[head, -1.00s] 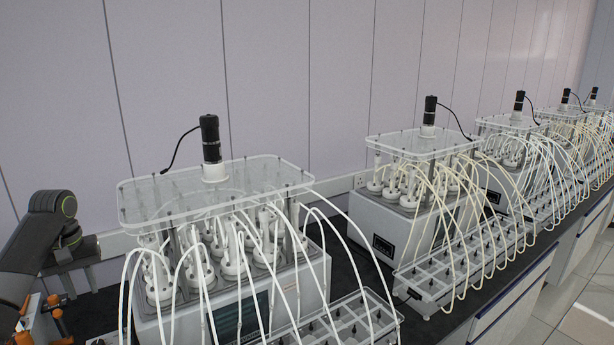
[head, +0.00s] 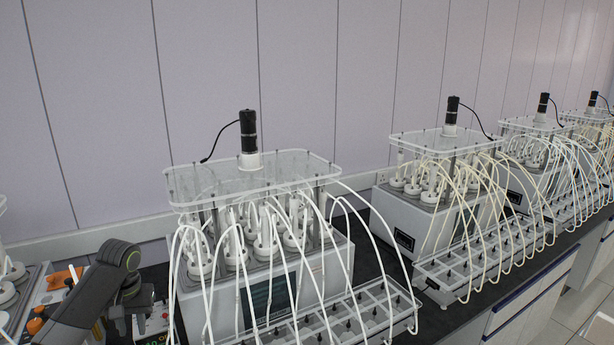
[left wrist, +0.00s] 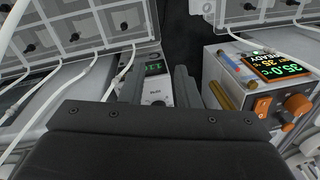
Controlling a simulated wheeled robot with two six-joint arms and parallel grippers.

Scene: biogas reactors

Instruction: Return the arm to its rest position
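A small box with a green display (left wrist: 155,78) shows beyond the gap; I cannot tell the exact distance. The same box seems to show beside the gripper in the head view (head: 155,322). My right arm and gripper are not in view.
The nearest reactor unit (head: 262,290), with white tubes and a clear top plate (head: 252,178), stands right of my arm. A clear tube rack (left wrist: 75,35) and an orange-knobbed controller (left wrist: 262,85) flank the fingers in the wrist view. More reactor units line the bench rightward.

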